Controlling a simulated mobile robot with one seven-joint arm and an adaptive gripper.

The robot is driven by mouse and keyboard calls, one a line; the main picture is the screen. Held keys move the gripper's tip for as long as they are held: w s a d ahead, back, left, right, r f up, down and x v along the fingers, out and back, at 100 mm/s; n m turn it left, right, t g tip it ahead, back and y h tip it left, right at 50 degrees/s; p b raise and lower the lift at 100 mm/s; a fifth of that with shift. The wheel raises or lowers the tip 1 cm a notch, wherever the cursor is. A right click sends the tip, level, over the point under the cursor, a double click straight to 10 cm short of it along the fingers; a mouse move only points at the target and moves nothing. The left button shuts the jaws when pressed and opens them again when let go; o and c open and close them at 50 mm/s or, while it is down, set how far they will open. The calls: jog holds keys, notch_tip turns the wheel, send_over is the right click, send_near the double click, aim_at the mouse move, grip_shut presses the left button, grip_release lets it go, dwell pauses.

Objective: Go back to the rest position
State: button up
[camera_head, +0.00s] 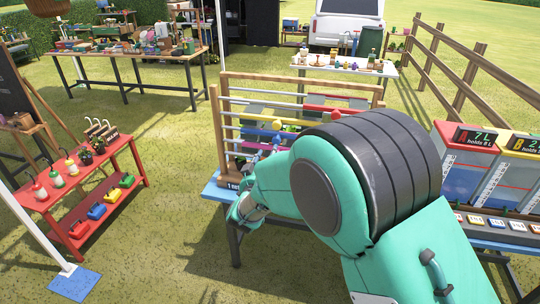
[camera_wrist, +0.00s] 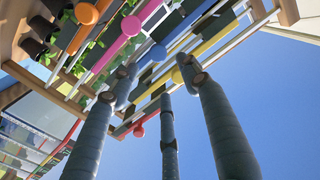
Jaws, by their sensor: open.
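My gripper (camera_wrist: 160,85) shows in the wrist view as several dark grey fingers spread apart, with nothing held between them. Beyond them is a wooden rack (camera_head: 300,80) with rails and coloured sliding pieces. I cannot tell whether any finger touches the rack. In the head view my teal arm reaches over the rack's front and hides much of it and the gripper's fingers.
The rack stands on a blue table (camera_head: 212,190). Scoreboard bins (camera_head: 470,165) stand at its right. A red shelf stand (camera_head: 125,165) with bottles is at left. A long cluttered table (camera_head: 135,52), a white table (camera_head: 345,66) and a wooden fence (camera_head: 450,62) are behind. Grass between is clear.

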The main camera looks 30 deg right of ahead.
dwell(0.5)
jog(key=w+a+r+n+t+y, duration=0.2)
jog(key=a+r+n+y, duration=0.1)
jog(key=a+r+y, duration=0.5)
jog(key=s+a+r+n+g+y, duration=0.25)
jog(key=s+a+r+y, duration=0.2)
jog(key=s+a, duration=0.55)
jog(key=s+a+n+g, duration=0.1)
jog(key=s+g, duration=0.2)
jog(key=s, duration=1.1)
jog(key=s+a+f+n+g, duration=0.1)
jog(key=s+a+n+g, duration=0.1)
jog(key=s, duration=1.2)
jog(key=shift+g, duration=0.85)
